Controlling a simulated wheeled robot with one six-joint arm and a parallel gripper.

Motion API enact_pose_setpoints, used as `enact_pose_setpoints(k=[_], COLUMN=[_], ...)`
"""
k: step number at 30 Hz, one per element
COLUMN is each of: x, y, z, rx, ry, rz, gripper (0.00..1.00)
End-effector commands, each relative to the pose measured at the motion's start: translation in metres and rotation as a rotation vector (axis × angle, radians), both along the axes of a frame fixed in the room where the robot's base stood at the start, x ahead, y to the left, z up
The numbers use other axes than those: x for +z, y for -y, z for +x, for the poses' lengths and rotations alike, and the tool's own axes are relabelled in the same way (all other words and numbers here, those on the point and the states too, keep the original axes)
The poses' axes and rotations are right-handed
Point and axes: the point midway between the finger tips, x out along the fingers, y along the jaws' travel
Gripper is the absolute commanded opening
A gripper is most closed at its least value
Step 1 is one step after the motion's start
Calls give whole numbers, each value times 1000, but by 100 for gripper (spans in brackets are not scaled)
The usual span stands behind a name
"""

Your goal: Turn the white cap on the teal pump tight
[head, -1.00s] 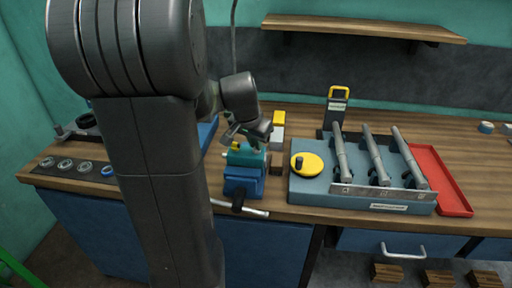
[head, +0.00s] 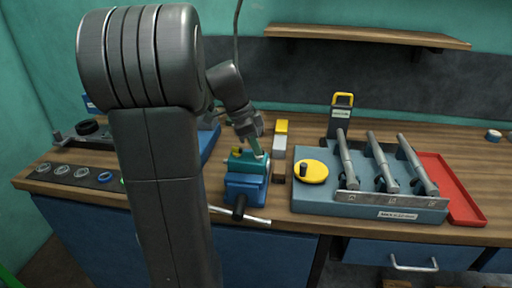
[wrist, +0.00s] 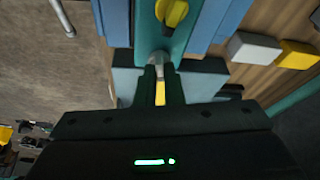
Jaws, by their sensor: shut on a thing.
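The teal pump (head: 247,163) sits clamped in a blue vise (head: 243,188) at the bench's front edge. In the wrist view the teal pump (wrist: 180,42) lies between blue jaws, with a yellow knob (wrist: 172,12) on it. My gripper (head: 257,152) points down over the pump's right part; in the wrist view my gripper (wrist: 160,75) is shut on a small pale, rounded piece (wrist: 158,59) at the pump's end, which looks like the white cap. The fingers hide most of it, so its thread and seating cannot be seen.
A grey and yellow block (head: 280,138) stands close right of the vise. Further right are a blue-grey fixture (head: 375,205) with several grey cylinders, a yellow disc (head: 310,171) and a red tray (head: 455,190). The vise handle (head: 240,212) sticks out in front.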

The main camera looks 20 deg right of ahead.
Motion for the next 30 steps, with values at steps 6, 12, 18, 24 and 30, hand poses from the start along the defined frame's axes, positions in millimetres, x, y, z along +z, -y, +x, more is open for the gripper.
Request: enact_pose_setpoints(k=[6, 12, 18, 24, 30], x=[0, 0, 0, -1, -1], y=[1, 1, 2, 2, 2], z=[2, 3, 3, 3, 3], rx=[-183, -310, -388, -422, -428], ry=[-5, -8, -9, -11, -11], rz=[8, 10, 13, 14, 14], gripper=[0, 0, 0, 0, 0])
